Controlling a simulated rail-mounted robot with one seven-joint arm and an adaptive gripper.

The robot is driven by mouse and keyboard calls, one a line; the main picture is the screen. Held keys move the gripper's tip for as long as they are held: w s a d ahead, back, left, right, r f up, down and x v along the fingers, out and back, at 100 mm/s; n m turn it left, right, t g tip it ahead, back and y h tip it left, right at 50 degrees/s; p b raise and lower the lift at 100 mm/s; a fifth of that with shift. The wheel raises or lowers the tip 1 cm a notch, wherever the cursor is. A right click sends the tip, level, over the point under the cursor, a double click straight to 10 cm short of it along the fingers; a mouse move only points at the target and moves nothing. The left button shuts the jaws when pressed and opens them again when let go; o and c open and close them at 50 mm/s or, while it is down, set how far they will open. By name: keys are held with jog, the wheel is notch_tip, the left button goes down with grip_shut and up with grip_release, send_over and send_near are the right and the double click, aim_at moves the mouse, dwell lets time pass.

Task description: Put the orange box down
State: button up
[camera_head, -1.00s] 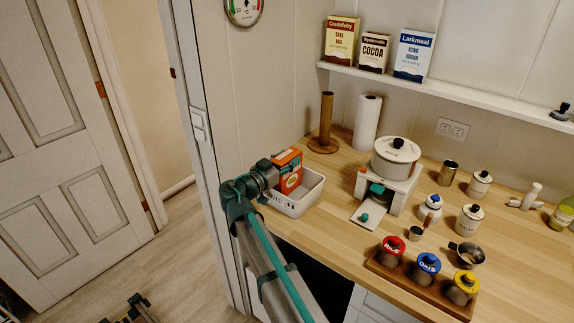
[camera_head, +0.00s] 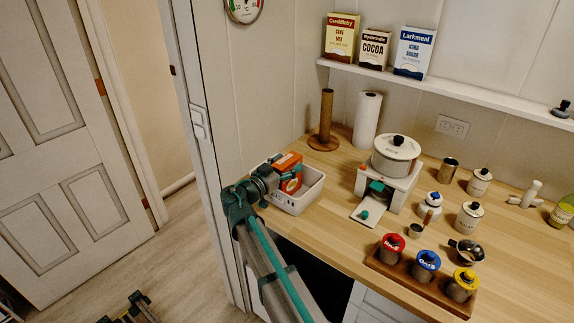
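The orange box (camera_head: 288,161) is at the white bin (camera_head: 293,205) on the left end of the counter. Its lower part is inside the bin, below the rim. My gripper (camera_head: 284,181) reaches in from the left over the bin's near-left side, with its fingers at the box and appearing shut on it. The gripper covers part of the box's front. Whether the box's underside touches the bin's floor is hidden.
A wooden holder (camera_head: 326,125) and a paper roll (camera_head: 367,121) stand behind. A rack of coloured-lid jars (camera_head: 428,265) is at the front. The wall (camera_head: 230,110) is close on the left.

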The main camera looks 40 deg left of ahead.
jog(key=shift+s+r+p, duration=0.1)
jog(key=shift+r+p, duration=0.1)
jog(key=shift+p, duration=0.1)
jog(key=s+b, duration=0.4)
jog(key=s, duration=0.8)
jog(key=shift+a, duration=0.15)
jog(key=shift+w+f, duration=0.1)
